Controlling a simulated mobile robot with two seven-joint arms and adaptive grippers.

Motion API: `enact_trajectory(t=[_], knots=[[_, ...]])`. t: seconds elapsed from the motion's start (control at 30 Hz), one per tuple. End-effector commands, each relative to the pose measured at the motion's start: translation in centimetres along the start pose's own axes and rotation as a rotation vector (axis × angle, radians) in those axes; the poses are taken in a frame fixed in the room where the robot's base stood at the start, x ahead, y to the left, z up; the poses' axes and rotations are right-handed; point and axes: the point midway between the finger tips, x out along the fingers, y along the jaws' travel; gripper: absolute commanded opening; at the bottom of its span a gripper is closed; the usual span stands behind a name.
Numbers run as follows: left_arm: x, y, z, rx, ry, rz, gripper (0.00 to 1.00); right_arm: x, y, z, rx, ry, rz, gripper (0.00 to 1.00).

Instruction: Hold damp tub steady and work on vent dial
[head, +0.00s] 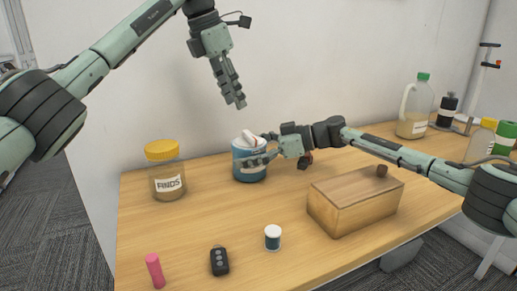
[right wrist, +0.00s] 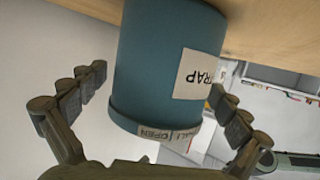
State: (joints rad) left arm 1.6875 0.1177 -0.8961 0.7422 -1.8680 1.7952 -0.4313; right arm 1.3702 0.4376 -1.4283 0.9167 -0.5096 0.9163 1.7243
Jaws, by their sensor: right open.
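The damp tub (head: 249,172) is a blue-teal cylinder with a white piece on its top, which I take to be the vent dial (head: 248,138). It stands upright on the table near the wall. My right gripper (head: 257,149) reaches it from the right, open, with fingers on either side. In the right wrist view the tub (right wrist: 160,65) sits between the spread fingers, with a gap at the left finger; contact at the right one is unclear. A label there reads "TRAP". My left gripper (head: 236,101) hangs above the tub, clear of it; its fingers overlap from this angle.
A yellow-lidded jar (head: 168,178) stands left of the tub. A wooden box (head: 350,205) is at right, below my right forearm. A green-capped jug (head: 414,110) stands far right.

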Motion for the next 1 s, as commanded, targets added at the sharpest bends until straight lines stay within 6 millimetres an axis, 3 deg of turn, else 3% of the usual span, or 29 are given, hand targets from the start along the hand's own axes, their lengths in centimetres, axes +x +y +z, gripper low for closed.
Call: enact_trajectory(t=[0.2, 0.53, 1.0], knots=[[0.0, 0.0, 0.0, 0.000, 0.000, 0.000, 0.34, 2.2, 0.0, 0.0, 0.000, 0.001, 0.001, 1.00], [0.0, 0.0, 0.0, 0.000, 0.000, 0.000, 0.34, 2.6, 0.1, 0.0, 0.000, 0.001, 0.002, 1.00], [0.0, 0.0, 0.0, 0.000, 0.000, 0.000, 0.34, 2.6, 0.0, 0.0, 0.000, 0.002, 0.001, 0.43]])
